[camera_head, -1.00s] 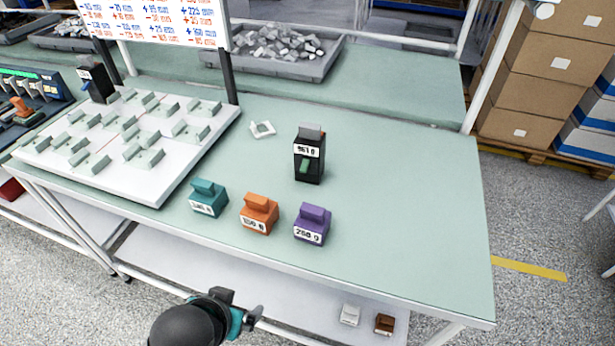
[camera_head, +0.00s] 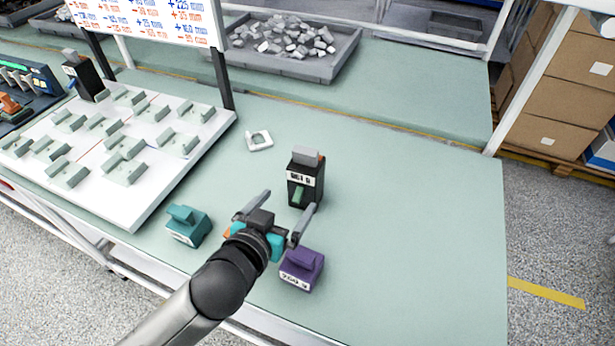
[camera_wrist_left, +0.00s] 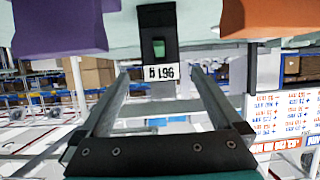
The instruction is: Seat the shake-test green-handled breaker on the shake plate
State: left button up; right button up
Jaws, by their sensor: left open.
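The green-handled breaker (camera_head: 305,181), black with a white label and a grey top, stands upright on the green table. It also shows upside down in the left wrist view (camera_wrist_left: 158,22), between the finger lines. My left gripper (camera_head: 290,199) is open and empty, its fingers pointing at the breaker's front from the near side. I cannot tell whether they touch it. No label marks a shake plate; a white board (camera_head: 150,205) with several grey-green blocks lies at the left, and a small white part with a round opening (camera_head: 259,141) lies behind the breaker. My right gripper is not in view.
A teal weight (camera_head: 187,226) and a purple weight (camera_head: 302,269) stand either side of my left gripper. An orange weight (camera_wrist_left: 268,18) shows in the wrist view. A blue-handled breaker (camera_head: 84,78) stands at the board's back. The table's right side is clear.

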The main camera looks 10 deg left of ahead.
aim_at(301, 185)
pick_arm(q)
jog(key=x, duration=0.6)
jog(key=shift+w+f+b, duration=0.15)
jog(key=shift+w+b, duration=0.2)
jog(key=shift+b, duration=0.05)
jog(key=shift+b+x, duration=0.5)
jog(key=shift+x, duration=2.25)
jog(key=shift+f, duration=0.2)
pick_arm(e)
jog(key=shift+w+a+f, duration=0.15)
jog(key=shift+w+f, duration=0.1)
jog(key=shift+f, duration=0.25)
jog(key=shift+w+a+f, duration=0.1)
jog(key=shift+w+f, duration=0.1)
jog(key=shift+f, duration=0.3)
pick_arm(q)
grip_shut()
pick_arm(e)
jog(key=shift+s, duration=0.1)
pick_arm(q)
jog(key=shift+d+r, duration=0.1)
jog(key=shift+r, duration=0.15)
